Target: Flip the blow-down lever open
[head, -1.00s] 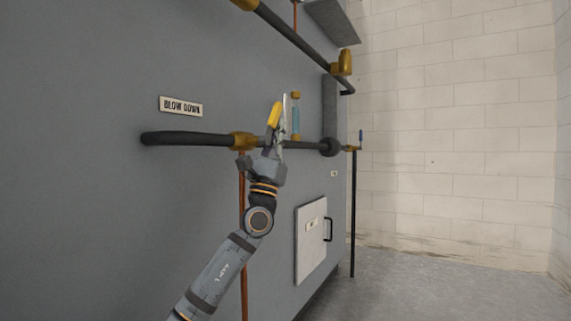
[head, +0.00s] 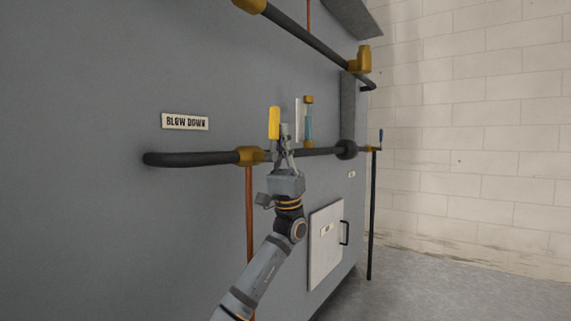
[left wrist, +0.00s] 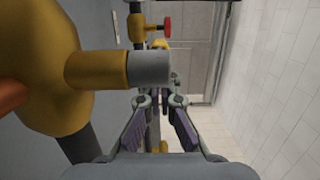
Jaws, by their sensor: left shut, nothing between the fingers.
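The blow-down lever's yellow handle (head: 274,122) stands upright in the head view, above and right of the brass valve (head: 248,156) on the dark pipe. The "BLOW DOWN" label (head: 186,122) is on the panel, above and left of that valve. My left gripper (head: 286,134) is shut and empty, just right of the handle and in front of the pipe. Whether it touches the handle I cannot tell. In the left wrist view a large brass valve body (left wrist: 45,65) with a grey-tipped stem (left wrist: 148,67) is close, left of and above my fingers (left wrist: 160,104). My right gripper is not in view.
A sight glass (head: 308,122) stands right of my gripper. An upper dark pipe (head: 308,38) crosses the panel above. A white hatch (head: 326,246) with a black handle is low on the panel. Free floor (head: 450,285) lies to the right.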

